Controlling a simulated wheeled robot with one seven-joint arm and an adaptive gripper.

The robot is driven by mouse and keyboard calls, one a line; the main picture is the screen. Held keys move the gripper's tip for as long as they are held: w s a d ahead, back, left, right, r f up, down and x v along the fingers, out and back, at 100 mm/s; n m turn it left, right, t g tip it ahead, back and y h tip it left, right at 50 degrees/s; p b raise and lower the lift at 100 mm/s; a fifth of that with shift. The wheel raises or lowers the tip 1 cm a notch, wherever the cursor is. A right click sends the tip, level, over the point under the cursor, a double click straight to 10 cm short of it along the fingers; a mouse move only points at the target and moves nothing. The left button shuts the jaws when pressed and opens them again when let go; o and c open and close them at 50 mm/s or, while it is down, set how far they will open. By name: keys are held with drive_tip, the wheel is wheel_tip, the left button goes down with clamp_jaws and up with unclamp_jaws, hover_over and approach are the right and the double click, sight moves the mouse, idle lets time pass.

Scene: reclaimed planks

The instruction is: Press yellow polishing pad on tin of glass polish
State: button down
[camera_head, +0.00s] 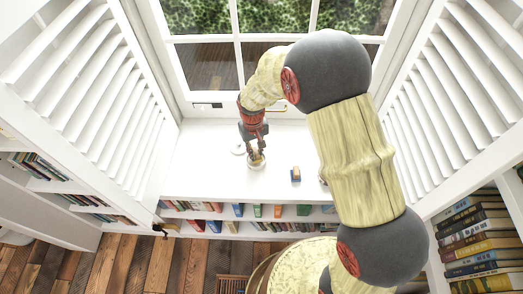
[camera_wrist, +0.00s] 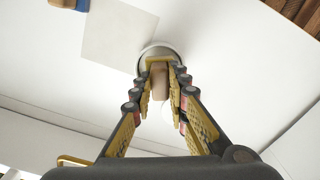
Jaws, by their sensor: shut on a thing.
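My gripper (camera_wrist: 160,72) points down at the white window-seat top, its fingers closed on a small tan-yellow block (camera_wrist: 160,82), which looks like the polishing pad. In the head view my gripper (camera_head: 257,152) is right over a small round tin (camera_head: 257,164). In the wrist view the tin's pale round rim (camera_wrist: 143,56) surrounds the fingertips. The fingers hide much of the pad and the tin's inside, so I cannot tell whether the pad touches the polish.
A blue and tan brush-like item (camera_head: 296,174) lies right of the tin. A white round object (camera_head: 238,148) lies left of it. A pale square (camera_wrist: 118,32) lies on the white surface (camera_head: 200,178). Bookshelves run below, louvred shutters stand on both sides, and a window is behind.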

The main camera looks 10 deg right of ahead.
drive_tip(key=shift+f, duration=0.75)
idle(0.9)
drive_tip(key=c, duration=1.7)
unclamp_jaws()
drive_tip(key=shift+o, duration=0.2)
drive_tip(key=shift+r, duration=0.1)
drive_tip(key=shift+r+p, duration=2.15)
drive_tip(key=shift+r, duration=0.85)
drive_tip(key=shift+c, duration=0.7)
drive_tip(key=c, duration=0.8)
clamp_jaws()
drive_tip(key=shift+f+b, duration=0.8)
drive_tip(key=shift+f, duration=0.9)
